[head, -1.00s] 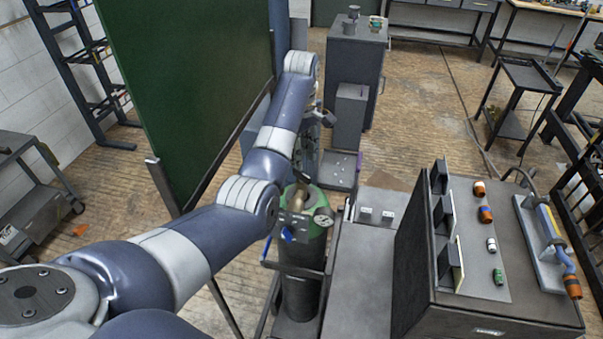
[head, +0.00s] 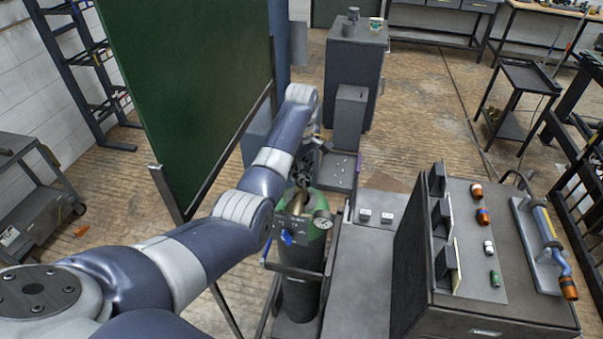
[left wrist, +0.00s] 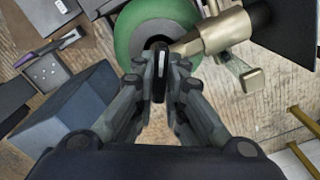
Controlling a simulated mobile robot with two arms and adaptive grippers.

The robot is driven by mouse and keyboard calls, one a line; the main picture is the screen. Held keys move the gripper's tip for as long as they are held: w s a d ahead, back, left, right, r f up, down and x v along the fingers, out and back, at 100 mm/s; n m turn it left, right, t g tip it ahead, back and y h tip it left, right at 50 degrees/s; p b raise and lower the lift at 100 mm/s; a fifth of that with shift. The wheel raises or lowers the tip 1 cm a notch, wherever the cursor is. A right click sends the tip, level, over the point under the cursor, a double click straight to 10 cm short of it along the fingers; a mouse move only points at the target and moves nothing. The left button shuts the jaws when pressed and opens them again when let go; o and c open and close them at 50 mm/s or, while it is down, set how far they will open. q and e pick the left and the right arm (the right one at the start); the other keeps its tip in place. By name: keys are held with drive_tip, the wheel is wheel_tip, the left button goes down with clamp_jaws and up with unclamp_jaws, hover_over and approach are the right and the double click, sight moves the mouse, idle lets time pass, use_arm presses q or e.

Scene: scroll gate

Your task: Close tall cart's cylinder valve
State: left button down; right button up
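A green-topped gas cylinder (head: 317,232) stands upright in a dark cart (head: 335,258). A brass valve (head: 294,203) sits on its top, with a round gauge (head: 323,219) and a small blue knob (head: 287,238) in front. In the left wrist view the green shoulder (left wrist: 125,38) and brass valve (left wrist: 217,36) are at the top. My left gripper (left wrist: 161,72) points at the cylinder's neck, left of the brass body in that view. Its fingertips are together; I cannot tell whether a thin valve part is between them. In the head view the gripper (head: 303,172) is just behind the valve, partly hidden.
A green panel (head: 190,90) stands left of my arm. A grey console (head: 470,250) with coloured fittings is at the right. A dark cabinet (head: 353,75) stands behind the cylinder. Open wooden floor (head: 430,110) lies at the back right.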

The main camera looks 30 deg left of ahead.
use_arm(q)
drive_tip(key=shift+m, duration=0.5)
drive_tip(key=m, duration=0.6)
drive_tip(key=shift+r+m, duration=0.1)
drive_tip(key=shift+m, duration=0.2)
drive_tip(key=m, duration=0.3)
drive_tip(key=shift+m, duration=0.3)
drive_tip(key=m, duration=0.3)
drive_tip(key=shift+m, duration=0.3)
drive_tip(key=m, duration=1.3)
drive_tip(key=shift+w+m, duration=0.1)
drive_tip(key=shift+m, duration=0.2)
drive_tip(key=shift+r, duration=0.1)
